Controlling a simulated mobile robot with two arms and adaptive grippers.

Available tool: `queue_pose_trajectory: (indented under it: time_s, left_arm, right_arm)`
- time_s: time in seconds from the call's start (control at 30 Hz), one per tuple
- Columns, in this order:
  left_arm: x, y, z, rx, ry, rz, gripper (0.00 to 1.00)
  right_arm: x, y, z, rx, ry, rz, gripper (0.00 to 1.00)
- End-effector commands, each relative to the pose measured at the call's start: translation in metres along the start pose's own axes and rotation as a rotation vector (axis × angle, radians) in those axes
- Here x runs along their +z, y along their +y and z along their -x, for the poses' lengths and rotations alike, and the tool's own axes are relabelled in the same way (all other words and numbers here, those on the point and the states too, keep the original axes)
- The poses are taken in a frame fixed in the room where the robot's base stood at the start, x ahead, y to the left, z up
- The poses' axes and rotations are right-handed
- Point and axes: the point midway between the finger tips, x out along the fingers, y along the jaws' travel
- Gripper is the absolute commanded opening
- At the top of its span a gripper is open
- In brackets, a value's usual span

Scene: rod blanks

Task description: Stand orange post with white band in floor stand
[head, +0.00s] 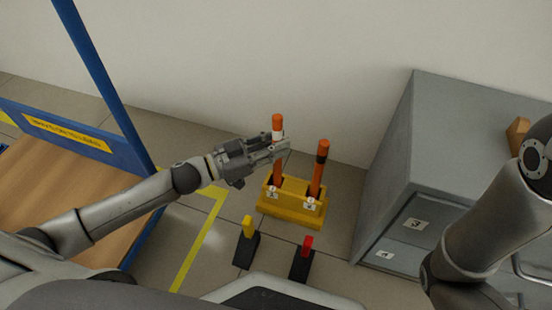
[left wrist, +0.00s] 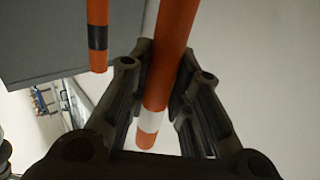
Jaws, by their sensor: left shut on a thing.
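The orange post with white band (head: 277,121) is upright in the head view. My left gripper (head: 282,148) is shut on it, just below the white band. In the left wrist view the post (left wrist: 168,60) runs between the fingers (left wrist: 165,90). The yellow floor stand (head: 293,212) has places labelled 1 and 2. The post's lower end meets the stand at place 1; whether it is fully seated I cannot tell. A second orange post with a black band (head: 322,158) stands at place 2, leaning slightly. My right gripper is out of view.
A grey cabinet (head: 395,150) with labels 3 and 4 stands right of the stand. A yellow-topped black piece (head: 246,245) and a red-topped one (head: 302,262) are on the floor in front. A blue-framed wooden bench (head: 60,185) is at left; the wall is behind.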

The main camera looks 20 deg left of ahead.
Motion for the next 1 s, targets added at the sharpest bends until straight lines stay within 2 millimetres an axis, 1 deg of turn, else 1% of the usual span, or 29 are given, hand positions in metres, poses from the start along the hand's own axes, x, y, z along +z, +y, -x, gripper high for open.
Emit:
queue_pose_trajectory:
  time_s: [0.07,0.3,0.37,0.63,0.77,0.8,0.97,1.0]
  left_arm:
    - [0.004,0.000,0.000,0.000,0.002,0.000,0.06]
    - [0.034,0.000,0.000,-0.001,0.001,0.002,0.06]
    - [0.038,0.000,0.000,-0.001,0.001,0.001,0.06]
    - [0.037,0.000,0.000,0.000,0.001,0.000,0.06]
    - [0.040,0.000,0.000,0.000,0.000,0.001,0.06]
    - [0.042,0.000,0.000,-0.001,-0.001,0.001,0.21]
    - [0.041,0.000,0.000,0.000,-0.001,0.001,0.41]
    - [0.041,0.000,0.000,0.000,-0.001,0.001,0.41]
  right_arm:
    - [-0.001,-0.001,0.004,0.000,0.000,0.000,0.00]
    - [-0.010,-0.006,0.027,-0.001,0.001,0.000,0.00]
    - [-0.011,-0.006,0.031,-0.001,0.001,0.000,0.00]
    - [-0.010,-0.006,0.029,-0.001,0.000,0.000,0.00]
    - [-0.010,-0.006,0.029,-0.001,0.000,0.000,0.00]
    - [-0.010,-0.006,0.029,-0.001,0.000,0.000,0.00]
    - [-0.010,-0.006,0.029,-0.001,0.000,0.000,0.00]
    - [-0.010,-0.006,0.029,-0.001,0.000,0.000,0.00]
